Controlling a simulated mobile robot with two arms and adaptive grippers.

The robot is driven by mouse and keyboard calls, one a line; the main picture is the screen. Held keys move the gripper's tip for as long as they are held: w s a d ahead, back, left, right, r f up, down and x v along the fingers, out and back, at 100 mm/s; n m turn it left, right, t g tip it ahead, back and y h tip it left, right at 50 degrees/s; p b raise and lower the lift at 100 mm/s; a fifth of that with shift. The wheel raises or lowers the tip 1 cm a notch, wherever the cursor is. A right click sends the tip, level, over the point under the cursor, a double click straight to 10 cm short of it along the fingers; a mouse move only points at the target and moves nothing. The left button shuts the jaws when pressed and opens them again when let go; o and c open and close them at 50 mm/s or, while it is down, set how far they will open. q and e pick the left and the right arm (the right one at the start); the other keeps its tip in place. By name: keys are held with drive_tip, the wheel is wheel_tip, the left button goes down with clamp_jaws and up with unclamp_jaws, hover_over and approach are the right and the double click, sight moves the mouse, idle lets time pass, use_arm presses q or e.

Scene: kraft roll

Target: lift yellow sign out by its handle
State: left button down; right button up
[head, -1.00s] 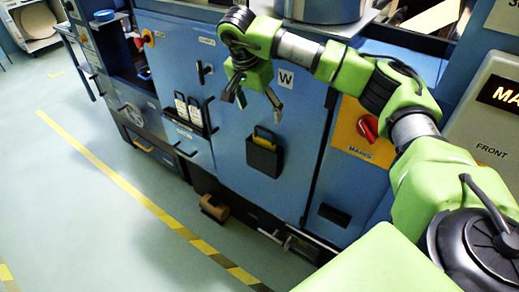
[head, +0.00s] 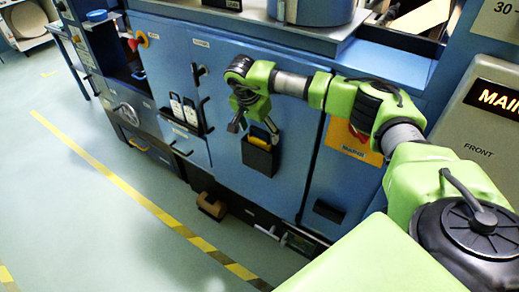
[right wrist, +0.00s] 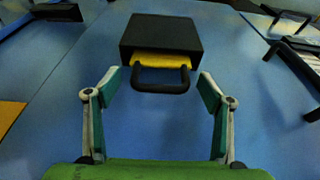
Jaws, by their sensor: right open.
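The yellow sign (right wrist: 160,61) sits in a black box-shaped holder (right wrist: 160,33) on the blue cabinet front, with only its top edge showing. Its black loop handle (right wrist: 160,89) sticks out of the holder's mouth. In the head view the holder (head: 258,158) is just below my right gripper (head: 253,127), which partly overlaps the sign and handle there. In the right wrist view my right gripper (right wrist: 157,84) is open and empty, with one finger on each side of the handle and clear gaps to it. How far apart they are in depth is hard to tell. My left gripper is not in view.
A brown object (head: 211,205) lies low at the cabinet's foot. The green floor (head: 90,220) at left is clear.

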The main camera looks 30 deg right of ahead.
drive_tip(key=shift+c, duration=0.5)
drive_tip(key=c, duration=1.4)
drive_tip(key=shift+r, duration=0.1)
